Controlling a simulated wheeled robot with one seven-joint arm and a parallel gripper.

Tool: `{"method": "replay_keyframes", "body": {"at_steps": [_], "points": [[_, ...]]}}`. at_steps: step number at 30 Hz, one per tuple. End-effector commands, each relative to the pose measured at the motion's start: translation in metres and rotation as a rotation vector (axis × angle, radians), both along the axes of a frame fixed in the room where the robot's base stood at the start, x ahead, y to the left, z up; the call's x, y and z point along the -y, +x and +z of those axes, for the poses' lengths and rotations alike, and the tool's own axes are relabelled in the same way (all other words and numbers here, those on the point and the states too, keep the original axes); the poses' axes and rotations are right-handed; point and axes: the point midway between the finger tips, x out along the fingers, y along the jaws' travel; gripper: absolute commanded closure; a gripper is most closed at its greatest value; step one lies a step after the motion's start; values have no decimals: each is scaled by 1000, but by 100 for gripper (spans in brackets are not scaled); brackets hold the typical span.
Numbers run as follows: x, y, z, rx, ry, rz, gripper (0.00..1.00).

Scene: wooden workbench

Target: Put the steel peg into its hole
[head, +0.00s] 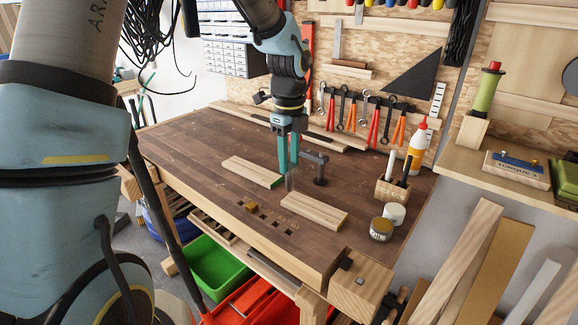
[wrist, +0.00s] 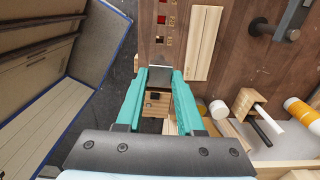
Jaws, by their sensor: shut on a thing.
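The steel peg (head: 289,183) is grey and hangs roughly upright below the teal fingers of my gripper (head: 288,166) in the head view. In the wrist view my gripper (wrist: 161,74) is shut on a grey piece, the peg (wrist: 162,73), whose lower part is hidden. A row of several dark square holes (head: 271,217) runs along the bench top near its front edge, to the lower left of the peg. In the wrist view the holes (wrist: 161,40) show red through them. The peg is apart from the holes.
One pale plank (head: 253,171) lies left of the gripper and another (head: 314,209) lies right of the holes. A dark bench clamp (head: 318,168) stands close behind the peg. A pen block (head: 393,192), jars (head: 381,229) and a glue bottle (head: 418,145) stand at right.

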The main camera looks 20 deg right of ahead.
Motion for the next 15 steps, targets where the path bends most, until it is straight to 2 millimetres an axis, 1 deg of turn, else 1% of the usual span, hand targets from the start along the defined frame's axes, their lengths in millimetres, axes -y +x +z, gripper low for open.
{"method": "replay_keyframes", "body": {"at_steps": [15], "points": [[0,0,30,1,0,-1,100]]}}
